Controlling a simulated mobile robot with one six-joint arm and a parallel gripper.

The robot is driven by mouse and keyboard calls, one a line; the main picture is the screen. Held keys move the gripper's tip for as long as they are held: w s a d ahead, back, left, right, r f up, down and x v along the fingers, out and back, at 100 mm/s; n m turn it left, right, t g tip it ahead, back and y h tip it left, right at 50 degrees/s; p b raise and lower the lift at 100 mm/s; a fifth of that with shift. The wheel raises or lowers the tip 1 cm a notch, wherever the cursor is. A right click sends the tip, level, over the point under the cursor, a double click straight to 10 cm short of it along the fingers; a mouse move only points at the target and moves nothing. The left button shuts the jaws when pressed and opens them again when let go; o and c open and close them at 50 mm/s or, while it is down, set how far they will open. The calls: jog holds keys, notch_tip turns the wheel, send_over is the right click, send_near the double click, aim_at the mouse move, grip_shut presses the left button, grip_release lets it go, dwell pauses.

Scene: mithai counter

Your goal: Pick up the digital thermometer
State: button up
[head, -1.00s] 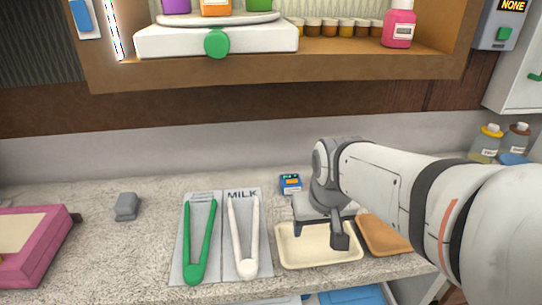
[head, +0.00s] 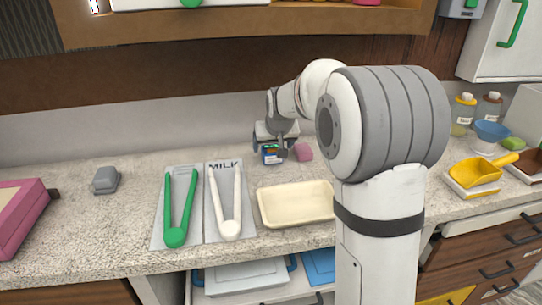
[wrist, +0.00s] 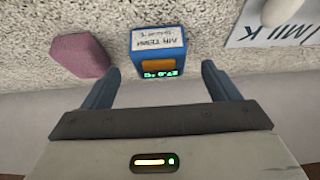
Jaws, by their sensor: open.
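The digital thermometer (head: 272,154) is a small blue block with a dark display, standing on the speckled counter near the back wall. In the wrist view the thermometer (wrist: 158,52) shows a white label, an orange patch and lit green digits. My gripper (head: 271,146) is at the thermometer in the head view, partly covering it. In the wrist view my gripper (wrist: 157,72) is open, its two fingers spread to either side of the thermometer's near end. Nothing is held, and I cannot tell whether a finger touches it.
A pink block (wrist: 80,55) lies close beside the thermometer; it also shows in the head view (head: 304,152). A cream tray (head: 296,204) sits in front. Green tongs (head: 176,236) and white tongs (head: 230,230) lie on grey mats to the left. A shelf overhangs the wall above.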

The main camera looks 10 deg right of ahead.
aim_at(272, 148)
jog(key=x, duration=0.4)
jog(key=shift+w+f, duration=0.1)
jog(key=shift+w, duration=0.05)
jog(key=shift+c, duration=0.3)
jog(key=c, duration=1.1)
